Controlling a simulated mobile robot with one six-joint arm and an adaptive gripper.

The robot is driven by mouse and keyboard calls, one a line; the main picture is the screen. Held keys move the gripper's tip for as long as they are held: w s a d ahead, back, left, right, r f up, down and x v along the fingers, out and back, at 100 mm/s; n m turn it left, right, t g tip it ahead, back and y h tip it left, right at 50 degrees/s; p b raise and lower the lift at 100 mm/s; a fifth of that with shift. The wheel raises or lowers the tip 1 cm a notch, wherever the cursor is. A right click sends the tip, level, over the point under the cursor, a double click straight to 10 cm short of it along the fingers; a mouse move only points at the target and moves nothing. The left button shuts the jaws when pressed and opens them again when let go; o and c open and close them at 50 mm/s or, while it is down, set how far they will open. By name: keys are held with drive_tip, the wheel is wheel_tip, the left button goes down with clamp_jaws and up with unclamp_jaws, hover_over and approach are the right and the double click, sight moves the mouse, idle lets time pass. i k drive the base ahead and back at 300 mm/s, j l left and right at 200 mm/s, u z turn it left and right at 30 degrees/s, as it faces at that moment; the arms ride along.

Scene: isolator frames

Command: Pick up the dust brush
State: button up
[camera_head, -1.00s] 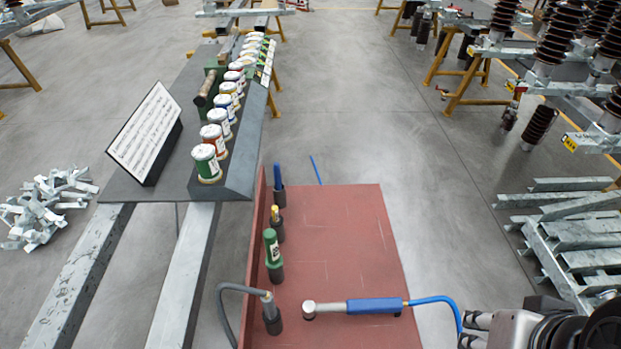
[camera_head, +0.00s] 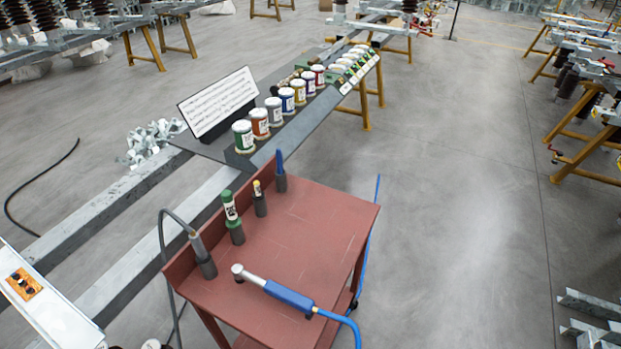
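I cannot tell for certain which thing is the dust brush. On the red cart (camera_head: 318,228) several tools stand upright in dark holders along its left edge. They are a blue-handled tool (camera_head: 280,163), a small yellow-topped tool (camera_head: 258,192), a green-and-white labelled item (camera_head: 230,208) and a grey tool with a dark cable (camera_head: 198,246). Their lower ends are hidden in the holders. A blue-handled tool with a round metal head (camera_head: 286,295) lies on the cart top, joined to a blue hose (camera_head: 345,322). My gripper is not in view.
Behind the cart, a grey shelf (camera_head: 215,150) on steel beams (camera_head: 135,277) carries several labelled tins (camera_head: 243,136) and a white text board (camera_head: 217,103). A white panel (camera_head: 42,300) stands lower left. Free floor (camera_head: 450,200) lies right of the cart.

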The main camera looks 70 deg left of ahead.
sight(278, 153)
drive_tip(key=i+j+u, duration=0.2)
drive_tip(key=i+u, duration=0.25)
drive_tip(key=i+j+u, duration=0.1)
drive_tip(key=i+u, duration=0.4)
drive_tip(key=i+l+u, duration=0.1)
drive_tip(key=i+u, duration=0.2)
drive_tip(key=u, duration=0.15)
drive_tip(key=i+l+u, duration=0.25)
drive_tip(key=i+u, duration=0.25)
drive_tip(key=i+j+u, duration=0.1)
drive_tip(key=u, duration=0.35)
drive_tip(key=i+u, duration=0.2)
drive_tip(key=u, duration=0.25)
drive_tip(key=i+j+u, duration=0.1)
drive_tip(key=u, duration=0.35)
drive_tip(key=i+l+u, duration=0.1)
drive_tip(key=u, duration=0.4)
drive_tip(key=i+l+u, duration=0.15)
drive_tip(key=u, duration=0.3)
drive_tip(key=i+l+u, duration=0.1)
drive_tip(key=i+u, duration=0.2)
